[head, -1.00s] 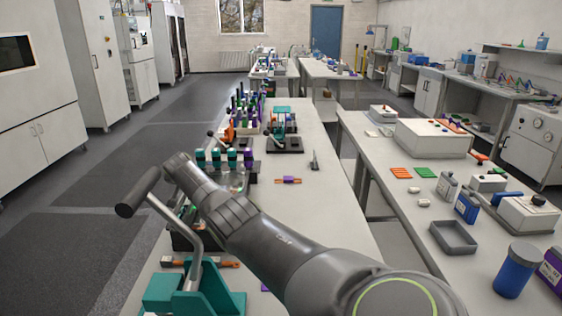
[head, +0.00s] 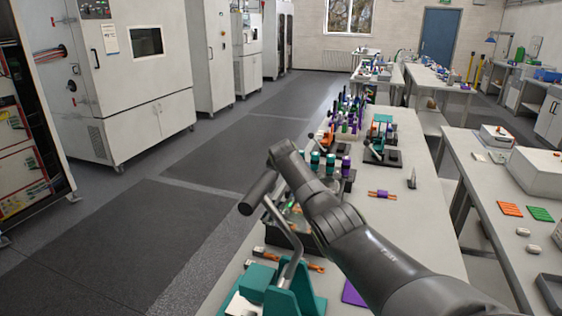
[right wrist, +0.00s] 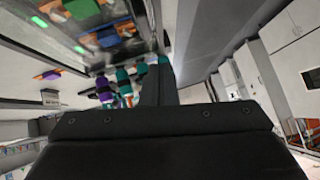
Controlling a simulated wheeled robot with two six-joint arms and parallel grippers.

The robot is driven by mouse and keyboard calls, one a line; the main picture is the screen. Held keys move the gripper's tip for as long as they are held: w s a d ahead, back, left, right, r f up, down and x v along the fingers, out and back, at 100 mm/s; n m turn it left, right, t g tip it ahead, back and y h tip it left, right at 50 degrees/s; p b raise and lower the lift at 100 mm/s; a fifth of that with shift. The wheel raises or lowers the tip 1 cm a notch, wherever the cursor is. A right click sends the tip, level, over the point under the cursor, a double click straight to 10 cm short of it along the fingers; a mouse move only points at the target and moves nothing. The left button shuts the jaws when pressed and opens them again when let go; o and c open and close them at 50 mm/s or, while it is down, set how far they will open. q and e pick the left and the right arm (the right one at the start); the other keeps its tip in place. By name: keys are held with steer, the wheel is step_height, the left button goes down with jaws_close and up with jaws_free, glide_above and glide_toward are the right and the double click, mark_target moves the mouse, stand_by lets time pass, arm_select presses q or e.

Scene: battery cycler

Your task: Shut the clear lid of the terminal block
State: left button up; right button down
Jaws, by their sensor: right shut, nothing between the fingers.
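The terminal block and its clear lid cannot be made out for certain. In the head view, a dark unit with a small green light (head: 290,205) is partly hidden behind my right arm, and I cannot tell the lid's angle. In the right wrist view, a dark, glassy-looking unit (right wrist: 130,48) with orange, blue and green parts lies at the upper left, beside the fingers. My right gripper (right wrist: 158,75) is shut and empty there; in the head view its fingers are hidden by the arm. My left gripper is in neither current view.
A teal lever fixture (head: 285,290) with a dark handle (head: 258,193) stands at the near end of the bench. Teal and purple cylinders (head: 330,165) stand beyond my right wrist.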

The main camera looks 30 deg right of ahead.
steer(key=w+b+v, duration=0.1)
steer(key=v, duration=0.7)
steer(key=shift+a, duration=0.4)
steer(key=shift+r, duration=0.15)
